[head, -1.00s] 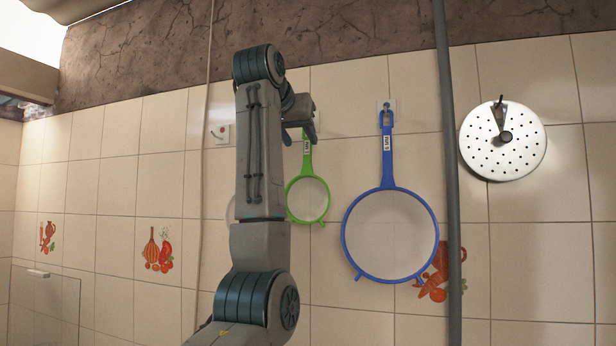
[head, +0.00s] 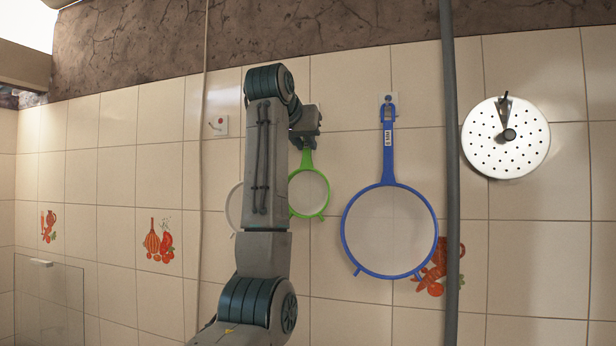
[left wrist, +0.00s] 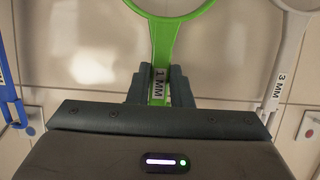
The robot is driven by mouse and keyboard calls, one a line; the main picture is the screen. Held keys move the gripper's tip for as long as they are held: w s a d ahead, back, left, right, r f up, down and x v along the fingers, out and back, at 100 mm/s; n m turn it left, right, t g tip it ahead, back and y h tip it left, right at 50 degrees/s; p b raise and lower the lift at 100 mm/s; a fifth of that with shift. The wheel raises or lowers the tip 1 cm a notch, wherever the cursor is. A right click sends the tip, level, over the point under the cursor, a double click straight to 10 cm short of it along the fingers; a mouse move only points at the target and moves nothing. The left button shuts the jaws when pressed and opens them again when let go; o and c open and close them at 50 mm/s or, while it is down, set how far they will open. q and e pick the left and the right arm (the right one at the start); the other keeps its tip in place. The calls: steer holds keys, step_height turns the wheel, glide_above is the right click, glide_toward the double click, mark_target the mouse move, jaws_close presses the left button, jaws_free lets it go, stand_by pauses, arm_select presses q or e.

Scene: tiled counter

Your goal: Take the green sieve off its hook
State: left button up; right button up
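The green sieve (head: 327,203) hangs ring-down against the tiled wall, just right of my left arm. My left gripper (head: 304,138) is at its handle, below the top end. In the left wrist view the fingers (left wrist: 160,88) are closed in on both sides of the green handle with its "1 MM" label, and part of the green ring (left wrist: 157,45) shows beyond. The gripper hides the top of the handle and the hook, so I cannot tell whether the loop is still on the hook. My right gripper is in neither view.
A blue sieve (head: 388,158) hangs close on the right. A white sieve (head: 234,205) hangs on the left, partly behind my arm; its handle (left wrist: 285,70) shows too. A grey vertical pipe (head: 449,180) and a perforated steel skimmer (head: 530,150) are farther right.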

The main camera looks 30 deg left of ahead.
arm_select(q)
steer(key=shift+w, duration=0.1)
jaws_close()
steer(key=s+d+b, duration=0.2)
steer(key=s+b, duration=0.6)
steer(key=b, duration=0.1)
steer(key=s+d+r+b, duration=0.1)
steer(key=s+d+b, duration=0.1)
steer(key=s+b, duration=0.7)
steer(key=shift+s+r, duration=0.25)
steer(key=shift+s, duration=0.05)
steer(key=shift+d, duration=0.1)
steer(key=shift+s+b, duration=0.1)
steer(key=shift+b, duration=0.2)
